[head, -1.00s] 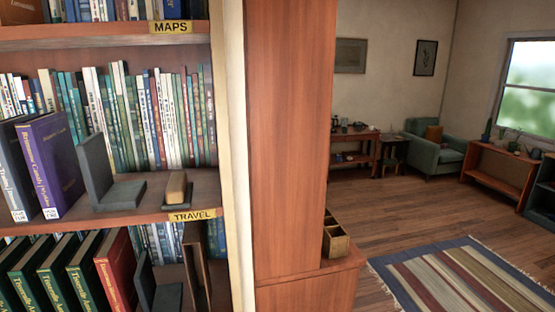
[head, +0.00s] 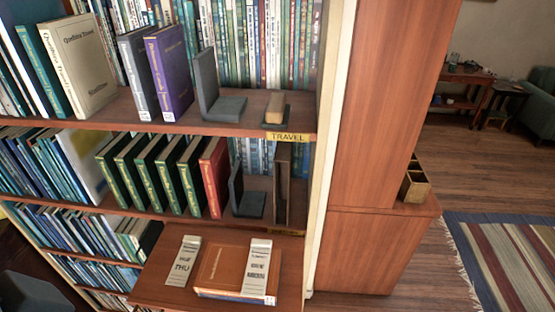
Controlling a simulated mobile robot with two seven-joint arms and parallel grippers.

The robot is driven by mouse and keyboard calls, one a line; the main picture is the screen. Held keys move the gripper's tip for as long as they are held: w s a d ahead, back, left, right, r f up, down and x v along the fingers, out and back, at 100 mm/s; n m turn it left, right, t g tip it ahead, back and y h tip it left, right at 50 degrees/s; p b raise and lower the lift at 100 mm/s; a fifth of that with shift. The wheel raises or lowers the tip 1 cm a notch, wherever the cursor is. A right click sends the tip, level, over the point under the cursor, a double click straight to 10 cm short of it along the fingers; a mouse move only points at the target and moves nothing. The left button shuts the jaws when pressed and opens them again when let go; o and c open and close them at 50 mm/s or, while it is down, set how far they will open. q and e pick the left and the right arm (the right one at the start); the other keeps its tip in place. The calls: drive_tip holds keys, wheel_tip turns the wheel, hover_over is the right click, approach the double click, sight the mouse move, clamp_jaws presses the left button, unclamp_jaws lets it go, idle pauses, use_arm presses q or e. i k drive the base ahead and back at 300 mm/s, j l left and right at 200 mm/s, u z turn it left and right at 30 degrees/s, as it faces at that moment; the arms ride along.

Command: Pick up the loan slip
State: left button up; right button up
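Two pale printed slips show in the head view on a pull-out wooden shelf (head: 160,291) at the bottom. One slip (head: 183,262), with "THU" in large letters, lies on the left of the shelf. The other slip (head: 258,268) lies on top of a brown book (head: 222,268) to its right. The smaller print on both is too small to read, so I cannot tell which is the loan slip. Neither of my grippers is in view.
Bookshelves above hold a purple book (head: 169,72), green books, a red book (head: 214,175) and grey bookends (head: 221,105). A wooden cabinet (head: 365,245) stands right of the pull-out shelf. Open floor and a striped rug (head: 510,262) lie further right.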

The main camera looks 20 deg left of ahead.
sight(179, 276)
drive_tip(key=u, duration=1.35)
